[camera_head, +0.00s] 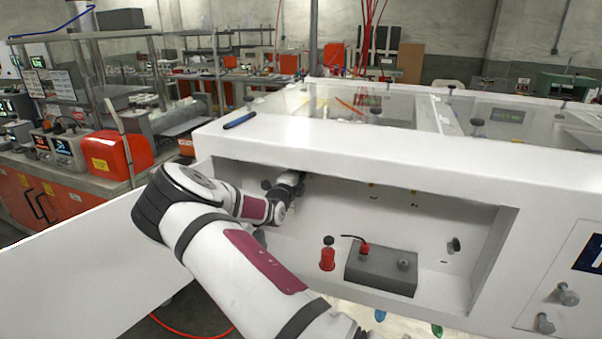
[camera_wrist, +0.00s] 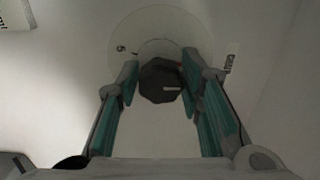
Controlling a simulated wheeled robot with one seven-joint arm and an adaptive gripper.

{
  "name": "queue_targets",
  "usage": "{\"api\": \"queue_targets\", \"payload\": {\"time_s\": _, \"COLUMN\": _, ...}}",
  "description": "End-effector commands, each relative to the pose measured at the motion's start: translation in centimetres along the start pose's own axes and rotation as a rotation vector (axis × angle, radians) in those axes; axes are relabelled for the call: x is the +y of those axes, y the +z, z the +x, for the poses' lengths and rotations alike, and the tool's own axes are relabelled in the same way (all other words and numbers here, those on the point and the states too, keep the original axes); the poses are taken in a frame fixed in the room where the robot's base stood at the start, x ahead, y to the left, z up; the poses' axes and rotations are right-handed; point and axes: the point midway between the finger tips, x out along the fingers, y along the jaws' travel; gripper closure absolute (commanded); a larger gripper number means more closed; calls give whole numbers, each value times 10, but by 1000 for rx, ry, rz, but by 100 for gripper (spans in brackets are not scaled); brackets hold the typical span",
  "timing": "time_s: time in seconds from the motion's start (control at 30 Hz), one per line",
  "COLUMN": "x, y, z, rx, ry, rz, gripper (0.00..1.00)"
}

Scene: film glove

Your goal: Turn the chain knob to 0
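The knob (camera_wrist: 160,82) is dark and many-sided, with a white pointer line toward its right side in the wrist view. It sits on a round pale dial plate (camera_wrist: 150,25) with a small mark at left and a label at right, both too small to read surely. My gripper (camera_wrist: 160,78) has its two teal-padded fingers spread, one on each side of the knob. The fingertips are very close to its sides; I cannot tell if they touch. In the head view my gripper (camera_head: 290,184) reaches into the left part of the white machine's recess, and the knob is hidden.
The recess (camera_head: 430,205) has a front upper edge above my arm. Inside stand a grey box (camera_head: 382,270) and a red-bodied knob (camera_head: 327,256), right of my arm. An open white door panel (camera_head: 90,270) lies to the left. A blue pen (camera_head: 240,119) rests on top.

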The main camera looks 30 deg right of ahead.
Motion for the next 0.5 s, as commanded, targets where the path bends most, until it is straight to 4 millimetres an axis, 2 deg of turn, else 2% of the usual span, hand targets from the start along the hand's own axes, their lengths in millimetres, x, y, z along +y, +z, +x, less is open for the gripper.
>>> {"api": "queue_targets", "payload": {"time_s": 0.37, "x": 0, "y": 0, "z": -1, "rx": 0, "ry": 0, "rz": 2, "gripper": 49}}
{"api": "queue_targets", "payload": {"time_s": 0.5, "x": 0, "y": 1, "z": -12, "rx": -1, "ry": 1, "rz": 2, "gripper": 49}}
